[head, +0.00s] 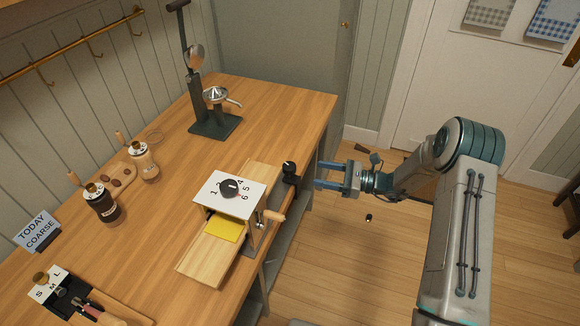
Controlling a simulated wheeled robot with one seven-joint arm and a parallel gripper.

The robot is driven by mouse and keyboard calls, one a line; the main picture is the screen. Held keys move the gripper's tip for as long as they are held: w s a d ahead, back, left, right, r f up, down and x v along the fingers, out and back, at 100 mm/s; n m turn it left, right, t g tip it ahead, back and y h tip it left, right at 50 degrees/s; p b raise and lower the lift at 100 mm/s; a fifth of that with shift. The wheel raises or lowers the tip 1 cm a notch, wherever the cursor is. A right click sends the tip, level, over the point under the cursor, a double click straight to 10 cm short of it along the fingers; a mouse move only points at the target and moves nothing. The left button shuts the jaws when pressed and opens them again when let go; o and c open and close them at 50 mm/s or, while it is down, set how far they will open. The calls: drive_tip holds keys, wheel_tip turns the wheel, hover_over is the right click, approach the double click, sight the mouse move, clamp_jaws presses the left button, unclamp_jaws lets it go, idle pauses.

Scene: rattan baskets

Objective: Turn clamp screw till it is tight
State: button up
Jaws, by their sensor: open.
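A small black clamp (291,180) sits at the right edge of the wooden table, beside the grinder, with a round black knob on top. I cannot tell which part of it is the screw; anything under the table edge is hidden. A small gap shows between the fingertips and the clamp.
A dark press stand (215,123) stands at the back of the table (180,200). Jars (104,204), a "TODAY COARSE" sign (38,231) and a black tray lie at left. Small dark objects lie on the floor (369,217). The floor right of the table is mostly clear.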

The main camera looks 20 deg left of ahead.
sight(290, 168)
drive_tip(key=a, duration=0.3)
drive_tip(key=a+p, duration=0.1)
drive_tip(key=a, duration=0.3)
drive_tip(key=a+p, duration=0.1)
drive_tip(key=a, duration=0.3)
drive_tip(key=shift+s, duration=0.25)
drive_tip(key=shift+d, duration=0.1)
drive_tip(key=c, duration=1)
